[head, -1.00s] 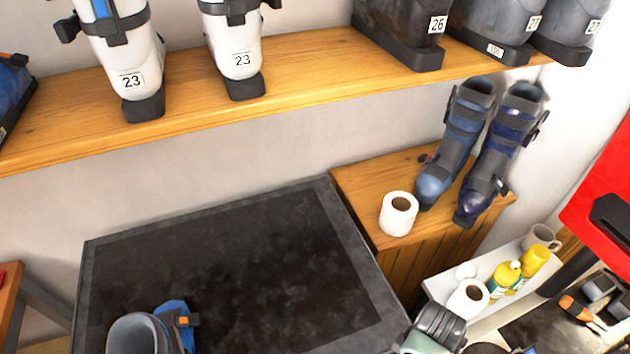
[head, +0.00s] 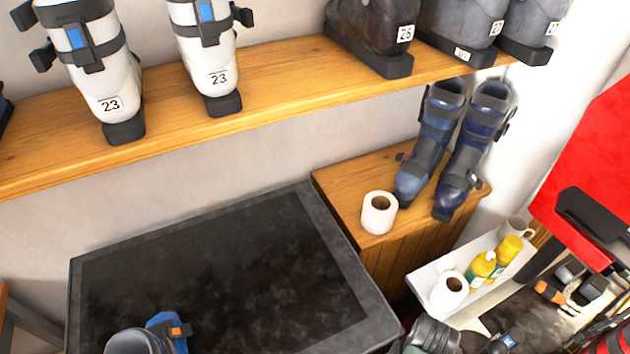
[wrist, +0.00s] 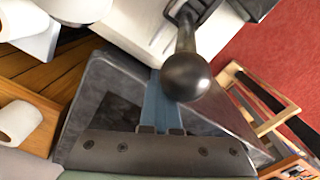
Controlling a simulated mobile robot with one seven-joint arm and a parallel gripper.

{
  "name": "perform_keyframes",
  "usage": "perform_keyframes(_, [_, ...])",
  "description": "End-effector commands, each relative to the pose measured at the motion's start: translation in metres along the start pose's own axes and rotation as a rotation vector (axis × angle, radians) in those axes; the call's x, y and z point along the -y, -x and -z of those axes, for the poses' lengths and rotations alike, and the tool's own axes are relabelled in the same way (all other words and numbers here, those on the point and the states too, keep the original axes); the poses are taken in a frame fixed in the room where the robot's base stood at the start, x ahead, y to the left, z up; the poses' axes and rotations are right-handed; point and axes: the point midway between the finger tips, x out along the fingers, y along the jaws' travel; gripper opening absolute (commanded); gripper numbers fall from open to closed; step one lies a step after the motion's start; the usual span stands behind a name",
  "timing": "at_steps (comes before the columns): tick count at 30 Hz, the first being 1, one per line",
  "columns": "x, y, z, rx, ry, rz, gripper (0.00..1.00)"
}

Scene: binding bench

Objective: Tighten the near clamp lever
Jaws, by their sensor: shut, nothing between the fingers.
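In the wrist view a dark lever with a round ball knob (wrist: 187,77) stands out over a white surface, its arm running up to a pivot at the top. I cannot tell whether it is the near clamp's lever. In the head view I make out neither clamp lever nor fingertips.
A dark-topped table (head: 210,275) fills the lower left. A wooden shelf (head: 265,85) holds ski boots. A paper roll (head: 379,213) and blue boots (head: 450,150) stand on a wooden cabinet. A white tray (head: 435,270) holds yellow bottles (head: 482,268) beside the cluttered bench at lower right.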

Motion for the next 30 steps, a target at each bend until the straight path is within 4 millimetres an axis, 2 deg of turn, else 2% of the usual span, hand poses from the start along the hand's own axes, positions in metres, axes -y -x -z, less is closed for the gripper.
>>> perform_keyframes(7, [0.007, 0.006, -0.011, 0.003, -0.002, 0.001, 0.00])
perform_keyframes(20, [0.008, 0.007, -0.013, 0.002, -0.002, 0.001, 0.00])
perform_keyframes(30, [0.017, 0.016, -0.029, 0.003, -0.002, 0.002, 0.00])
